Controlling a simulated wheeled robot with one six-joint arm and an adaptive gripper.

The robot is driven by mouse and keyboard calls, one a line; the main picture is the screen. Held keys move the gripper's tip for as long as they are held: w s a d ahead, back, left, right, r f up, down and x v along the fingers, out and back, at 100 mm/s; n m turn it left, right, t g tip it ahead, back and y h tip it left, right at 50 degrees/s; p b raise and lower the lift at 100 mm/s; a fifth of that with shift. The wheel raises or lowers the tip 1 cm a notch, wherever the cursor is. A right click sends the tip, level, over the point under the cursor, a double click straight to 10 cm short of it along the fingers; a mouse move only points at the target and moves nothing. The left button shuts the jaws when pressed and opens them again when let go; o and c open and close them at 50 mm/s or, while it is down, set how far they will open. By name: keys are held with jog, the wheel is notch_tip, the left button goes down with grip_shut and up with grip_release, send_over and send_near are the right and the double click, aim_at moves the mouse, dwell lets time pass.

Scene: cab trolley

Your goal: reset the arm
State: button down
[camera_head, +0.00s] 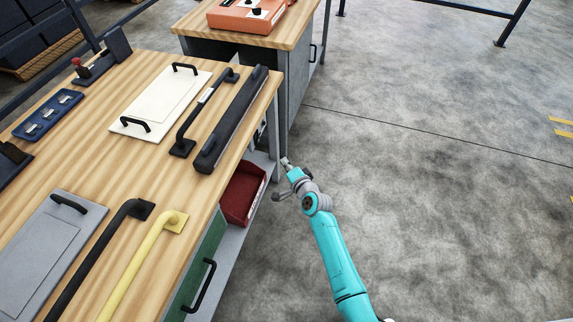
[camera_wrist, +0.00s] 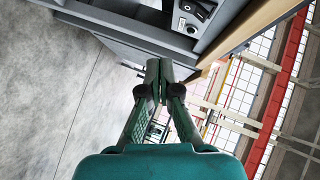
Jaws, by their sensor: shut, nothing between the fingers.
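My teal arm (camera_head: 334,257) reaches up from the bottom of the head view, over the floor to the right of the wooden bench. My gripper (camera_head: 284,161) is at its end, close to the gap beside the bench and apart from the items on top. In the wrist view the gripper (camera_wrist: 158,68) has its two dark fingers together, with nothing between them. A grey cabinet front with a dark switch (camera_wrist: 195,12) lies beyond the fingertips in that view.
The bench top (camera_head: 90,105) holds a white panel (camera_head: 158,100), a grey panel (camera_head: 45,250), a black bar (camera_head: 230,120) and a yellow handle (camera_head: 140,262). A red bin (camera_head: 243,193) sits on the shelf below. An orange box (camera_head: 250,14) stands on the farther bench. The floor at right is clear.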

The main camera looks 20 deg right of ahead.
jog(key=shift+s, duration=0.25)
dwell(0.4)
jog(key=s+f+n+h, duration=0.15)
jog(key=s+n, duration=0.45)
jog(key=s, duration=2.7)
jog(key=s+r+n, duration=0.7)
jog(key=s+r, duration=1.3)
jog(key=s, duration=0.1)
jog(key=shift+s+a+r, duration=0.25)
jog(key=shift+s+a, duration=0.1)
jog(key=shift+s, duration=0.05)
